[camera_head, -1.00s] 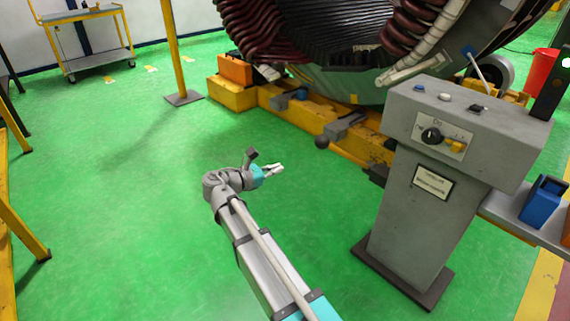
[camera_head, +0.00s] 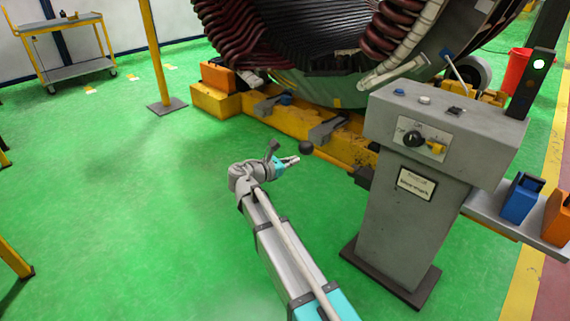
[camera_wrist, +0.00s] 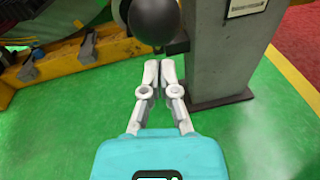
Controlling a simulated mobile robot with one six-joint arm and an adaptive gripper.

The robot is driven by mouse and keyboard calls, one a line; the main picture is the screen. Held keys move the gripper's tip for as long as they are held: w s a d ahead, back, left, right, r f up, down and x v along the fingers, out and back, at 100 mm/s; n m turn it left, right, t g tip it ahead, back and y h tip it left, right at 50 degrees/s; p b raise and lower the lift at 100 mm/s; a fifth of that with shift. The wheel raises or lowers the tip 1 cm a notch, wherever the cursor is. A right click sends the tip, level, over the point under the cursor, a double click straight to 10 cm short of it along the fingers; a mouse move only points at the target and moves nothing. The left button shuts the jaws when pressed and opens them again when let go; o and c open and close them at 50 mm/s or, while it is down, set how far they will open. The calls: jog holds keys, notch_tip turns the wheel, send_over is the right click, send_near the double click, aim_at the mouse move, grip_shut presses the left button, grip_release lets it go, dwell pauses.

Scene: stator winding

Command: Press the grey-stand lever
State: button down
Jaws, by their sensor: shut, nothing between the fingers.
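The grey stand (camera_head: 415,215) is a pedestal with a control box on top, at the right of the head view. A dark ball (camera_head: 306,147) sticks out left of the stand, apparently the end of a lever from a dark bracket (camera_head: 364,177) at its side. The ball (camera_wrist: 153,18) is large at the top of the wrist view. My gripper (camera_head: 295,160) is shut and empty, its tips just short of the ball in the picture. It also shows in the wrist view (camera_wrist: 160,66). I cannot tell whether it touches the ball.
A rod with a blue knob (camera_head: 445,53) rises behind the control box. The yellow base (camera_head: 275,118) of the large stator lies behind the ball. A side shelf (camera_head: 486,208) holds blue and orange blocks. Green floor is open at the left.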

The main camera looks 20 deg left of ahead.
jog(key=shift+w+d+r, duration=0.2)
jog(key=shift+w+r, duration=0.1)
jog(key=shift+r+p, duration=0.1)
jog(key=shift+p, duration=0.2)
